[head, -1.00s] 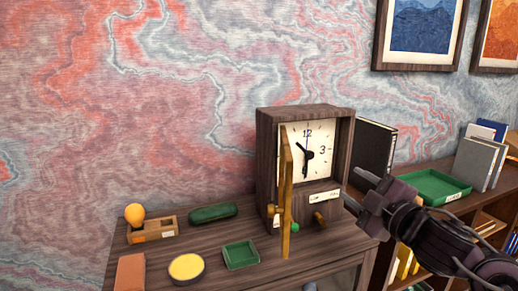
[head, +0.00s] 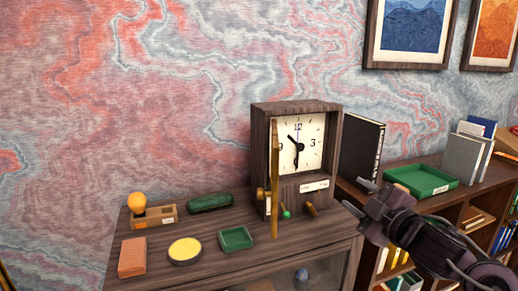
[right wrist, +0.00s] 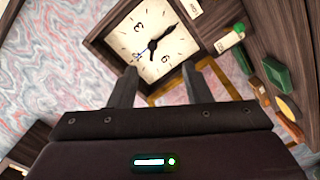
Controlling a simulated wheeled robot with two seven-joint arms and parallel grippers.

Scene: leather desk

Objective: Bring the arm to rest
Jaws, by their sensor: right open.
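My right gripper (head: 364,203) is open and empty, to the right of the clock and apart from it in the head view. Its two fingers (right wrist: 160,88) also show spread in the right wrist view, with nothing between them held. The wooden clock (head: 297,150) stands on the desk. Its brass-coloured front door (head: 275,180) is swung open, seen nearly edge-on. The clock face also shows upside down in the right wrist view (right wrist: 150,42). My left gripper is not in view.
On the desk (head: 215,262) are a green tray (head: 236,239), a yellow-topped round tin (head: 185,251), a brick-coloured block (head: 132,258), a dark green case (head: 211,202) and a wooden box (head: 161,217) with an orange bulb (head: 137,202). A shelf at right holds a green tray (head: 421,181) and books (head: 462,159).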

